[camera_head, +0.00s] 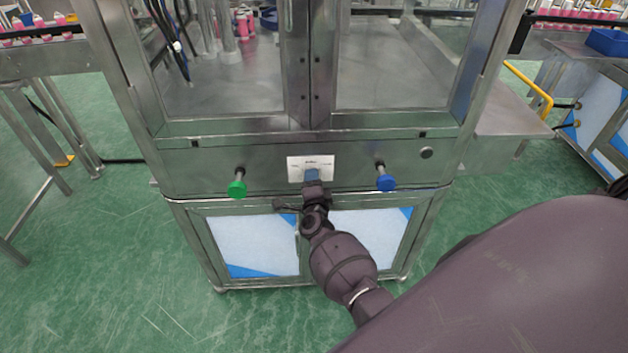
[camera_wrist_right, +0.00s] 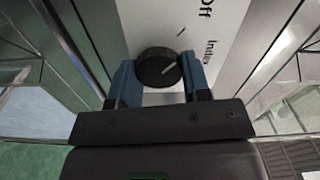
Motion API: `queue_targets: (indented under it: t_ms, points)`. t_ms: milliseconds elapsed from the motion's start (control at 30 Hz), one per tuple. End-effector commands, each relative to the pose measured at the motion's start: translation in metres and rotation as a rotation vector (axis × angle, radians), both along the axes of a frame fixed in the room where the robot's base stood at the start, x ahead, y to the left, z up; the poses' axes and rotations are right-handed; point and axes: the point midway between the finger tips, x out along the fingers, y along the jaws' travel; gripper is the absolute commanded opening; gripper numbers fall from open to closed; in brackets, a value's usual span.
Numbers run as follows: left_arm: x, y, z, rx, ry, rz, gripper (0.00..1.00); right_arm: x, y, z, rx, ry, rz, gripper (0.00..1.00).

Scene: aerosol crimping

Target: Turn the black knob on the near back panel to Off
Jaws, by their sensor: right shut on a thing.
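The black knob (camera_wrist_right: 158,67) sits on a white label plate (camera_wrist_right: 180,28) in the right wrist view. A white line on the knob points to the upper right, roughly toward a partly legible word that looks like "Index". The word "Off" stands higher on the plate. My right gripper (camera_wrist_right: 160,76) has its blue fingers on either side of the knob and is shut on it. In the head view my right gripper (camera_head: 312,176) is at the lower middle of the white plate (camera_head: 311,164) and hides the knob. My left gripper is not in view.
A green knob (camera_head: 237,187) sticks out of the steel panel to the left, and a blue knob (camera_head: 386,182) to the right. A small round button (camera_head: 427,153) is farther right. The green floor (camera_head: 130,290) is clear in front.

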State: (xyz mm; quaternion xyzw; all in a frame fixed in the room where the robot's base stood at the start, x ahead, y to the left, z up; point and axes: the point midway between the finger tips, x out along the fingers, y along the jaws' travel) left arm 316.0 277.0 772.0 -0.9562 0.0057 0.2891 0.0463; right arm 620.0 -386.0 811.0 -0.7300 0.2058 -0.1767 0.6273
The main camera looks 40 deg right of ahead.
Motion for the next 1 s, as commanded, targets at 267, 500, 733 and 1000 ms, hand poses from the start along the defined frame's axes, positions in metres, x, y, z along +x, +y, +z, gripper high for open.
queue_targets:
  t_ms: [267,500,733,1000]
  points:
    - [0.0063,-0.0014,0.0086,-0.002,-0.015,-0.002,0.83,0.0005,-0.0003,0.0014,-0.052,0.029,-0.002,0.20]
    - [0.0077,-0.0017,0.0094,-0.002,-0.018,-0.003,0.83,0.0004,-0.0004,0.0010,-0.057,0.033,-0.001,0.20]
    - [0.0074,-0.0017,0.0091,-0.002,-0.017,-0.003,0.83,0.0003,-0.0005,0.0010,-0.057,0.033,-0.001,0.51]
    - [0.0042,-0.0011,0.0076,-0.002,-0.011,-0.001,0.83,0.0002,-0.0002,0.0006,-0.055,0.032,-0.001,0.69]
